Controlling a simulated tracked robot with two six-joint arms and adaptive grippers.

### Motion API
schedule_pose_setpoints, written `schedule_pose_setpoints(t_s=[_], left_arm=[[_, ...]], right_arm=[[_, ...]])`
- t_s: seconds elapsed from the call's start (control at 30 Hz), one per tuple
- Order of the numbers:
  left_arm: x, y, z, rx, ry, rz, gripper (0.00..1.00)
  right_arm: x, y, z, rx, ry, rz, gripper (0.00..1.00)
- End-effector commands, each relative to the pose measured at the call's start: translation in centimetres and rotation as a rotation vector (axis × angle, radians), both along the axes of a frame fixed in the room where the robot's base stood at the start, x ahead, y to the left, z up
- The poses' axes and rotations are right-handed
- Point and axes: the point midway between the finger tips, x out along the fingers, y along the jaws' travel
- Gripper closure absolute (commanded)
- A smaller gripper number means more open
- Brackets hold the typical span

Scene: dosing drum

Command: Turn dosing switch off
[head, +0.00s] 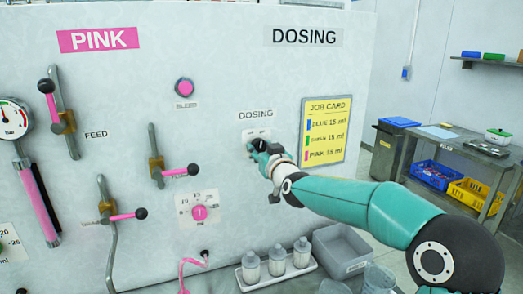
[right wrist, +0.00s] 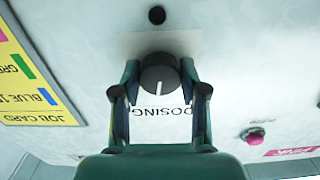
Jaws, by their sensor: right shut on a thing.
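The dosing switch (right wrist: 159,73) is a dark round knob with a white pointer line, on a pale plate under the DOSING label on the panel. In the right wrist view, which shows the label upside down, the pointer line points toward the lettering. My right gripper (right wrist: 160,78) has one finger on each side of the knob and is shut on it. In the head view my right gripper (head: 258,150) is at the panel just below the small DOSING label (head: 256,114) and hides most of the switch. My left gripper is not in view.
A yellow job card (head: 326,130) is right of the switch. A pink bleed button (head: 185,87), a pink dial (head: 199,212) and pink-handled valves are to its left. Below stand white bottles on a tray (head: 262,280) and a grey bin (head: 343,250). A side table (head: 451,147) stands at right.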

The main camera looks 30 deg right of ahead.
Motion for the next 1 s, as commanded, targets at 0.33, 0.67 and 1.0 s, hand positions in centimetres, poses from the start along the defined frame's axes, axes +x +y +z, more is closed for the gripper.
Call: schedule_pose_setpoints(t_s=[0.33,0.67,1.0], left_arm=[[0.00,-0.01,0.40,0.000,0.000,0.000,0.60],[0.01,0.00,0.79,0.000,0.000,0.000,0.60],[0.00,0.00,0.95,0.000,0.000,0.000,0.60]], right_arm=[[-0.02,-0.04,-0.01,-0.318,0.079,0.000,0.92],[-0.01,-0.02,-0.06,-0.561,0.138,0.001,0.92],[0.00,0.02,-0.11,-0.674,0.164,0.002,0.92]])
